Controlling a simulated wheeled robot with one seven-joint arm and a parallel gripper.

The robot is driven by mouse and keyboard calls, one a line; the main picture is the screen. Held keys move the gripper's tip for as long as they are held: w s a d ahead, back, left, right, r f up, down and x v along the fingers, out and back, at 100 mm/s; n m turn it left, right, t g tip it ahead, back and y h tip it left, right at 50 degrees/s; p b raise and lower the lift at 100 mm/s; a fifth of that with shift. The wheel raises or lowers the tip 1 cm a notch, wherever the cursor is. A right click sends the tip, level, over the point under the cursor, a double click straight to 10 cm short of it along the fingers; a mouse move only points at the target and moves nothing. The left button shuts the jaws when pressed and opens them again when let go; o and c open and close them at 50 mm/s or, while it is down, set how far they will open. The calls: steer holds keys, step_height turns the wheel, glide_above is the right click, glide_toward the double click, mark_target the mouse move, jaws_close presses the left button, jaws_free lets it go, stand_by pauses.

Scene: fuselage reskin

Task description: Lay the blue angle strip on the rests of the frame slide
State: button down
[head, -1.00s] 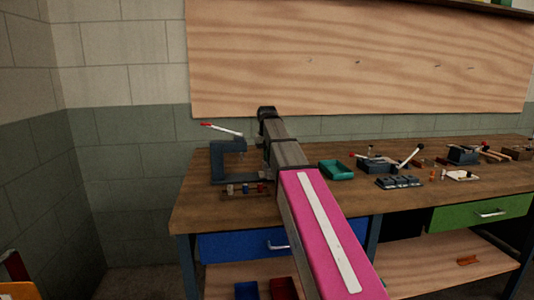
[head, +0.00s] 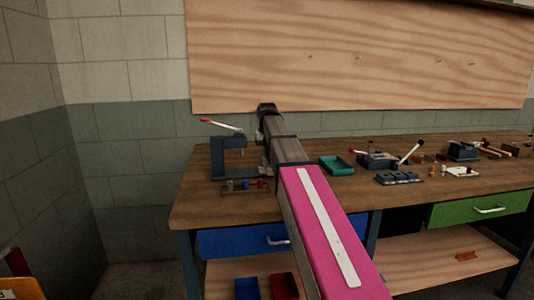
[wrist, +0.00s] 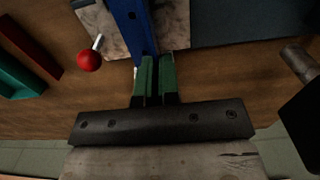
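The blue angle strip (wrist: 132,22) enters from the top of the wrist view. Its near end reaches the green fingertips of my gripper (wrist: 157,75). The fingers are nearly together, with the strip's right edge running between them, so my gripper appears shut on it. The strip's far end is out of the picture. A mottled grey metal plate (wrist: 174,22) lies beyond the fingertips, under or behind the strip. I cannot tell whether strip and plate touch. In the head view my arm hides the gripper and strip. I cannot pick out the frame slide and its rests for sure.
In the wrist view a red-knobbed lever (wrist: 89,61) stands left of the strip, with a teal tray (wrist: 14,77) farther left. In the head view a press with a red-tipped handle (head: 228,158) stands left of my arm; small fixtures (head: 398,178) stand right on the bench.

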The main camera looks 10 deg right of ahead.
steer(key=shift+f, duration=0.45)
steer(key=c, duration=1.3)
jaws_free()
steer(key=shift+o, duration=0.2)
